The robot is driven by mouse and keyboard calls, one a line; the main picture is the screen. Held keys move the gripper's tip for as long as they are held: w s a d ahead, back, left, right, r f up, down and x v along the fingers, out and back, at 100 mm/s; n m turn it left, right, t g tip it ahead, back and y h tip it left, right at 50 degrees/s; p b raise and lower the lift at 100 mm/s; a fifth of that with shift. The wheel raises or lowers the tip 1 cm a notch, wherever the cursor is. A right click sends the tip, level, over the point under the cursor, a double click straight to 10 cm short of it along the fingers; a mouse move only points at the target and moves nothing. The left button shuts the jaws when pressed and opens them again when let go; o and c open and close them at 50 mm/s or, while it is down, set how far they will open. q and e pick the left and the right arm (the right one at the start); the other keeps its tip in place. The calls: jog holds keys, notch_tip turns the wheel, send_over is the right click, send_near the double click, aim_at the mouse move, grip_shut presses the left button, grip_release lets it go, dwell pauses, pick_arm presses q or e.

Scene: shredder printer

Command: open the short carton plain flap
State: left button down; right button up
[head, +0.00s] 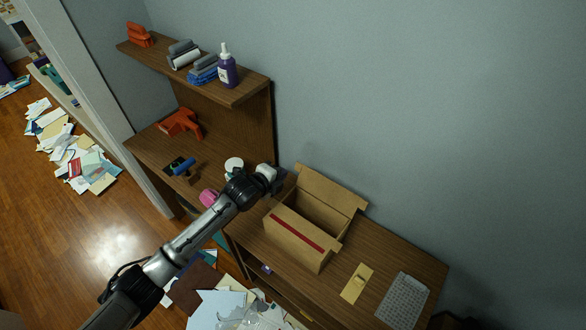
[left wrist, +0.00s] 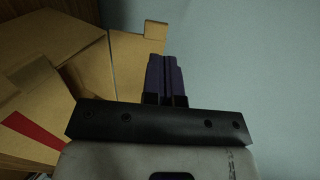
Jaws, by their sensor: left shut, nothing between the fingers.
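A brown cardboard carton (head: 296,244) stands on the wooden desk in the head view, its top open and a red stripe along its near side. A long flap (head: 330,188) is up at the back, against the wall side. A small flap edge shows at the right end. My left gripper (head: 281,177) is at the carton's left end, shut and empty. In the left wrist view, the gripper's purple fingers (left wrist: 165,78) are together beside the carton's cardboard panels (left wrist: 80,60); I cannot tell whether they touch. The carton's left end is partly hidden by the gripper. My right gripper is out of view.
The desk (head: 400,262) also holds a yellow card-like piece (head: 357,283) and a keyboard (head: 403,300). A shelf (head: 245,92) with a purple bottle (head: 227,70) stands at the back left. The wall is close behind the carton. Papers litter the floor.

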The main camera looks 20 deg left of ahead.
aim_at(297, 165)
pick_arm(q)
jog(key=shift+b+x, duration=0.6)
jog(key=shift+x, duration=2.95)
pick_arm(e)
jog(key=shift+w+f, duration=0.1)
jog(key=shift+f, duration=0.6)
